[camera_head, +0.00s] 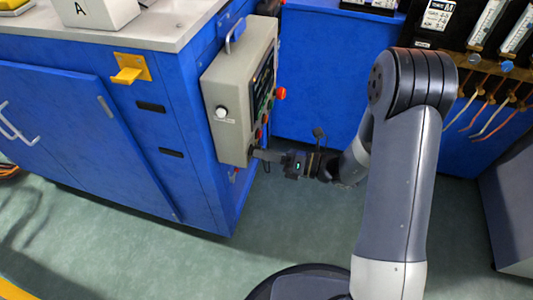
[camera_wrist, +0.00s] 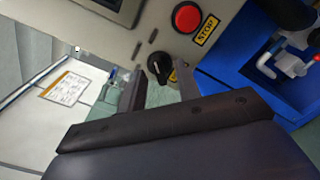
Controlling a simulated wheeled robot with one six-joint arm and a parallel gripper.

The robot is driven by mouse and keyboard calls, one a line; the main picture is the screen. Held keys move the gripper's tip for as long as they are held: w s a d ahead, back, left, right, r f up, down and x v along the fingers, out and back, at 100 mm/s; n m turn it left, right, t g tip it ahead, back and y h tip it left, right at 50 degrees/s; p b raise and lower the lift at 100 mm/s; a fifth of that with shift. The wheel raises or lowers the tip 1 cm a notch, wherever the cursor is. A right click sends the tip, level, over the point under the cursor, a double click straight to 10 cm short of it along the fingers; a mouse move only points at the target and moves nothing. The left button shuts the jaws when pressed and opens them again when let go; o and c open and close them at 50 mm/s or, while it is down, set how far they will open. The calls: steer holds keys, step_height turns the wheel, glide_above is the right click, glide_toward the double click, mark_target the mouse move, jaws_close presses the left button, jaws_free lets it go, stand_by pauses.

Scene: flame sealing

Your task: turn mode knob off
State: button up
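The mode knob (camera_wrist: 158,68) is a black rotary knob with a pale pointer line, on the grey control box (camera_head: 227,92). In the wrist view it shows between and just beyond my fingertips. My gripper (camera_wrist: 161,76) is open, one finger on each side of the knob in the picture; contact cannot be told. In the head view my gripper (camera_head: 259,154) is at the lower end of the box, and the knob cannot be made out there.
A red stop button (camera_wrist: 187,17) with a yellow STOP label (camera_wrist: 207,30) sits close to the knob. The box hangs on a blue cabinet (camera_head: 185,130). Hoses (camera_head: 490,115) and flow tubes (camera_head: 488,22) are at the right. Green floor (camera_head: 285,215) below is clear.

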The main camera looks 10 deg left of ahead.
steer(key=shift+c, duration=0.3)
jaws_close()
steer(key=shift+n, duration=0.3)
steer(key=n+b, duration=1.2)
steer(key=n, duration=0.5)
steer(key=shift+f+b, duration=0.1)
steer(key=shift+b, duration=0.2)
steer(key=shift+n, duration=0.3)
steer(key=shift+o, duration=0.3)
jaws_free()
steer(key=shift+w, duration=0.1)
